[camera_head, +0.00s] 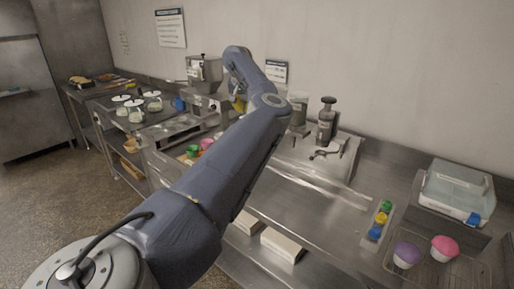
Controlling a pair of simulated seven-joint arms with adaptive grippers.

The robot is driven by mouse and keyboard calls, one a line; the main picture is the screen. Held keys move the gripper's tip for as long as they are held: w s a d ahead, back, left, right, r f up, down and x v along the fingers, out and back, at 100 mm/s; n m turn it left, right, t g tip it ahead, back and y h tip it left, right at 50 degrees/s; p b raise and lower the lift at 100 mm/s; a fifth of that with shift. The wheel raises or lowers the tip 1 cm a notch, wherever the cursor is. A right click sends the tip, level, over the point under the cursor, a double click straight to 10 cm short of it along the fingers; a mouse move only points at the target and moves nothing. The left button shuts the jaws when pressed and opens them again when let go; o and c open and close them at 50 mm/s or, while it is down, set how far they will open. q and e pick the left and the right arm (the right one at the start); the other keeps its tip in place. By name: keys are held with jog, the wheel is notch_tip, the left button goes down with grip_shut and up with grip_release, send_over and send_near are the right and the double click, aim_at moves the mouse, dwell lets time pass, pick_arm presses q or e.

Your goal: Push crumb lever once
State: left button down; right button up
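My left arm reaches from the lower left across the counter, its wrist end near a grey metal machine (204,72) with a hopper-like top and a lower body. The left gripper (238,88) is small and mostly hidden behind my forearm, just right of the machine. I cannot tell whether its fingers are open or shut, or whether they touch anything. A small yellow part (240,104) shows just below it. I cannot make out for certain which part is the crumb lever. My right gripper is not in view.
A dark-topped press (327,122) stands on the counter right of my arm. Colored pieces (380,219) lie in a narrow tray, near purple (406,255) and pink (444,248) cups and a clear-lidded bin (455,190). Lidded jars (153,101) stand at left.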

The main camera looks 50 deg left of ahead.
pick_arm(q)
jog(key=shift+f, duration=2.65)
jog(key=shift+r, duration=2.75)
jog(key=shift+r, duration=0.1)
jog(key=shift+r, duration=2.9)
